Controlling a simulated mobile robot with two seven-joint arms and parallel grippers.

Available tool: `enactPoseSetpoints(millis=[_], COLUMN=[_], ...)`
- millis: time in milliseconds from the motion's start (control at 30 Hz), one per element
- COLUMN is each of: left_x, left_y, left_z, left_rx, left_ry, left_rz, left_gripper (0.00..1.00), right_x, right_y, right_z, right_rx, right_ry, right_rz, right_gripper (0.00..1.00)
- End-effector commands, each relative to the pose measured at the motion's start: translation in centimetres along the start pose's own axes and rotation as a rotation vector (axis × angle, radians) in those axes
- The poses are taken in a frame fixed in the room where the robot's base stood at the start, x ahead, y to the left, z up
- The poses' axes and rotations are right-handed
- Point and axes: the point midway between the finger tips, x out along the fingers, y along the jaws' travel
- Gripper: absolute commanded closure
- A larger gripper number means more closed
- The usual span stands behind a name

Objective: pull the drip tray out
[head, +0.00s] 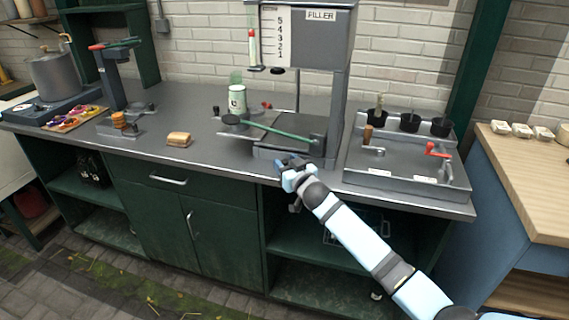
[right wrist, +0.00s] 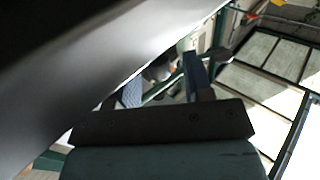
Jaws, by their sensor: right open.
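The filler (head: 304,35) stands on the grey counter. Its low dark base (head: 284,147) is at the counter's front edge; the drip tray appears to be in this base, but I cannot make out its outline or handle. My right gripper (head: 285,161) is just in front of this base at the counter edge and hides part of it. In the right wrist view its two blue fingers (right wrist: 163,84) are apart, with no object clearly held between them. A large grey surface (right wrist: 130,40) fills the upper left there. My left gripper is not in view.
A green lever (head: 280,132) lies across the filler's front, and a pale green bottle (head: 237,100) stands left of it. A grey tray station (head: 405,165) with a red handle is on the right. Cabinets and an open shelf (head: 325,270) are below the counter.

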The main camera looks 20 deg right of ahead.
Motion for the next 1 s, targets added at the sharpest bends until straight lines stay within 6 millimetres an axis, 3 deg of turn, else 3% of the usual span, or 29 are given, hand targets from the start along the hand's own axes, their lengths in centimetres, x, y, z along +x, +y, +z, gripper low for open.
enactPoseSetpoints(millis=[167,433,633,867,1000], left_x=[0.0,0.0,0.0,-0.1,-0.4], left_y=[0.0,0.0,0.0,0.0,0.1], left_z=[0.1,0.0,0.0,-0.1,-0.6], left_rx=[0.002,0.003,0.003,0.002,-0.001], left_ry=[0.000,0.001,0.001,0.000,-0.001], left_rz=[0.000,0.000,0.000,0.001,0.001], left_gripper=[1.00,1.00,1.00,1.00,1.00], right_x=[1.1,1.2,1.1,0.9,-0.2], right_y=[0.0,0.0,0.0,-0.2,-1.4], right_z=[0.0,0.0,0.0,0.0,-0.1], right_rx=[-0.001,-0.001,-0.001,0.000,0.002], right_ry=[0.000,0.000,0.000,0.000,-0.002], right_rz=[0.000,0.000,0.000,-0.001,-0.002], right_gripper=[0.53,0.53,0.99,1.00,1.00])
